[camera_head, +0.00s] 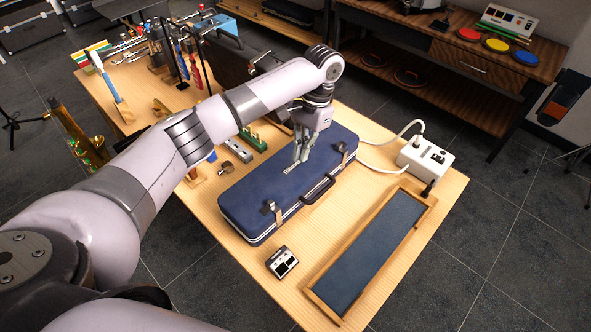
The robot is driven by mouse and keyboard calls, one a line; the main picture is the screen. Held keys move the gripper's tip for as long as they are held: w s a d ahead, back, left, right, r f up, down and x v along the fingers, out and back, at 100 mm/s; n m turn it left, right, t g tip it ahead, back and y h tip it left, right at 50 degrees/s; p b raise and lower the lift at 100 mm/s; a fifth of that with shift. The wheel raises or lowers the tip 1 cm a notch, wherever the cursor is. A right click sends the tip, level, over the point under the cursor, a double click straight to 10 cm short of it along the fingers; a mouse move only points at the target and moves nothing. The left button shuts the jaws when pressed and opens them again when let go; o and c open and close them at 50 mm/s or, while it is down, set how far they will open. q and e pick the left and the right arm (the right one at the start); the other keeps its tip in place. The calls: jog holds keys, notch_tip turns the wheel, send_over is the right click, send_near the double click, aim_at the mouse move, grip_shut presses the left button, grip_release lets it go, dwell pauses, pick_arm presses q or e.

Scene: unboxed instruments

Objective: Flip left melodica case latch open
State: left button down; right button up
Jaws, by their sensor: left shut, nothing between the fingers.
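The blue melodica case (245,203) lies closed on the wooden table. Its left latch (273,210) is a small metal piece on the near long side. The right latch (343,151) sits farther along the same side, with the dark handle (318,190) between them. I cannot tell whether either latch is flipped open. My left gripper (293,168) is shut and empty, pointing down over the lid. It is up and to the right of the left latch, apart from it. Whether its fingertips touch the lid is unclear. My right gripper is out of view.
A wood-framed tray (370,252) lies to the right of the case. A small black-and-white device (282,262) sits in front. A white power box (424,158) with cables stands at the right edge. Tools and a green-topped block (246,142) are behind the case.

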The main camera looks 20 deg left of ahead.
aim_at(281, 199)
pick_arm(q)
jog(key=p+x, duration=0.1)
jog(key=x, duration=0.2)
jog(key=s+x, duration=0.1)
jog(key=x, duration=0.2)
jog(key=p+x, duration=0.1)
jog(key=x, duration=0.2)
jog(key=shift+s+a+r+p, duration=0.15)
jog(key=shift+s+r+p, duration=0.05)
jog(key=shift+s+p, duration=0.1)
jog(key=s+p, duration=0.1)
jog(key=s+a+p, duration=0.1)
jog(key=shift+s, duration=0.35)
jog(key=shift+s+a, duration=0.15)
jog(key=shift+s, duration=0.3)
jog(key=shift+f, duration=0.1)
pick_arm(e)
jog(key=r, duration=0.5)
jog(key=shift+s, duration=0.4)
pick_arm(q)
jog(key=shift+w, duration=0.1)
